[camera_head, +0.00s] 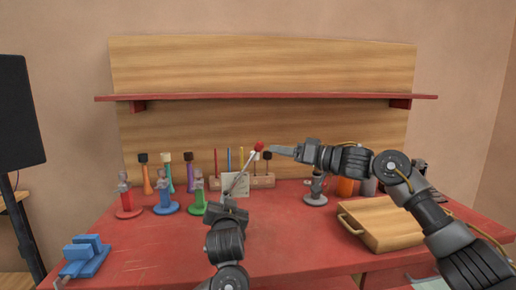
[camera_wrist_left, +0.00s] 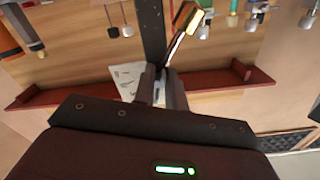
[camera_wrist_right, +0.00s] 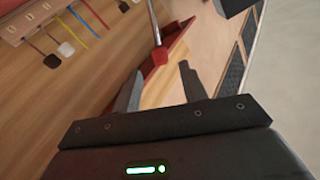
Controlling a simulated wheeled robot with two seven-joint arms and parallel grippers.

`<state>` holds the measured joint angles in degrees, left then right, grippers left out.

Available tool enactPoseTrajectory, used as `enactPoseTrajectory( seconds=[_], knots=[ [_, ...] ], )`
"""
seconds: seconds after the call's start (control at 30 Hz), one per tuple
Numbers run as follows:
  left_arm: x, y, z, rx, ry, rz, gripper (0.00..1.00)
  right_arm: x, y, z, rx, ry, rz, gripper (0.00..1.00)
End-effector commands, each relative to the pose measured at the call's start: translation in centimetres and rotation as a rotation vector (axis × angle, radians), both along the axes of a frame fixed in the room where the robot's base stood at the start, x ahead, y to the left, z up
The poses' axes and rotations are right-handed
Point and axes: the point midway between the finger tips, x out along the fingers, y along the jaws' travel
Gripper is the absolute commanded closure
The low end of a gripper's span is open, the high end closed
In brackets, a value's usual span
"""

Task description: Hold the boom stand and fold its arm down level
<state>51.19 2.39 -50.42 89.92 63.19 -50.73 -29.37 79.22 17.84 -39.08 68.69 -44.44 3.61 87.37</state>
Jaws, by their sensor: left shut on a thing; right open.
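The boom stand's thin grey arm (camera_head: 239,180) slants up to the right from my left gripper and ends in a red knob (camera_head: 259,146). My left gripper (camera_head: 228,199) is shut on the stand's post, hiding much of its lower part. In the left wrist view the dark post (camera_wrist_left: 151,30) runs away from between the fingers (camera_wrist_left: 161,85). My right gripper (camera_head: 277,150) is open and points left at the knob, just right of it. In the right wrist view the red knob (camera_wrist_right: 160,56) lies just beyond the gap between the open fingers (camera_wrist_right: 162,85).
A rack of mallets (camera_head: 262,181) and a white card (camera_head: 235,185) are behind. A wooden case (camera_head: 385,222) sits at right. A red shelf (camera_head: 265,97) hangs above.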

Motion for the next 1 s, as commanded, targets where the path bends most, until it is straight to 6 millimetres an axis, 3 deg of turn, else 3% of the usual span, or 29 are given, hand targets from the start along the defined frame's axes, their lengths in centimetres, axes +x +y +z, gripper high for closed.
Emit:
enactPoseTrajectory(
  seconds=[0.2,0.4,0.87,1.0],
  knots=[
    [0.0,0.0,0.0,0.001,0.001,-0.001,1.0,2.3,4.0,0.1,0.002,0.002,0.001,0.57],
    [0.0,0.0,0.0,0.001,0.0,0.0,1.0,3.6,6.3,0.1,0.001,0.002,-0.001,0.57],
    [0.0,0.0,0.0,0.0,0.0,0.0,1.0,4.2,7.3,0.1,0.0,0.0,-0.001,0.57],
    [0.0,0.0,0.0,0.0,0.0,0.0,1.0,4.2,7.3,0.0,0.001,0.001,-0.001,0.72]
  ],
)
